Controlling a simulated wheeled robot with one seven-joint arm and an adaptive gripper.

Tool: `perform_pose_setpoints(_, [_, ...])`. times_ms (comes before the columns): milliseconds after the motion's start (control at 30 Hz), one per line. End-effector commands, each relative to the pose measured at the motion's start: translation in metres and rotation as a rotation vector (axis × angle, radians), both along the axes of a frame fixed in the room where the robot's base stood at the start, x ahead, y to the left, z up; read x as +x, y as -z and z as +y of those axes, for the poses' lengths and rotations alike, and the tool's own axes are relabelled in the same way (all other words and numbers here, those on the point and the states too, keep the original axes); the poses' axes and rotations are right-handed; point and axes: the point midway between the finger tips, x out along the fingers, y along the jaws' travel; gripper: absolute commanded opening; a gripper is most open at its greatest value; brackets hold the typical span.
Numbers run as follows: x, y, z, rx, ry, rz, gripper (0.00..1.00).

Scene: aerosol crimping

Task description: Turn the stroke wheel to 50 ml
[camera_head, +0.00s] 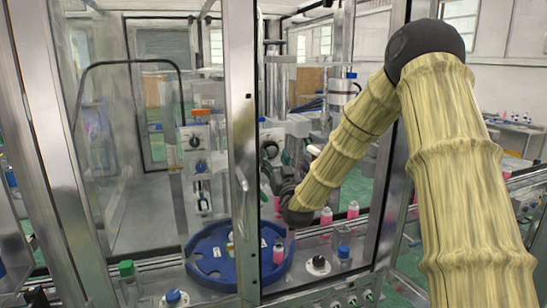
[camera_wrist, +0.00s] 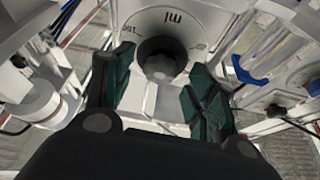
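In the wrist view, the stroke wheel shows as a pale round dial (camera_wrist: 196,30) with "ml" lettering on its face and smaller marks too blurred to read. A dark grey round knob (camera_wrist: 162,58) stands out from its middle. My gripper (camera_wrist: 157,88) is open, with its two dark green fingers wide apart, one at each side below the knob. I see no clear contact between fingers and knob. In the head view, my arm reaches in behind the metal door post; my fingertips and the wheel cannot be told clearly there.
A blue round turntable (camera_head: 209,257) lies below, left of my arm's end. Pink bottles (camera_head: 326,216) stand on the line near my forearm. The metal post (camera_head: 241,130) and glass panels bound the opening.

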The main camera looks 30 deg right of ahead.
Motion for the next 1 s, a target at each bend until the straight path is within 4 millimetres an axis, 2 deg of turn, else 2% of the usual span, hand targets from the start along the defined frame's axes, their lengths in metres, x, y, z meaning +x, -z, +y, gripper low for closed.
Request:
perform_pose_setpoints(300, [-0.051,0.023,0.014,0.002,-0.001,0.003,0.57])
perform_pose_setpoints(500, [-0.078,0.033,0.021,0.001,0.0,0.0,0.57])
perform_pose_setpoints(700, [-0.091,0.038,0.025,0.001,0.0,-0.001,0.57])
perform_pose_setpoints(1000, [-0.093,0.039,0.025,0.0,0.0,-0.002,0.57])
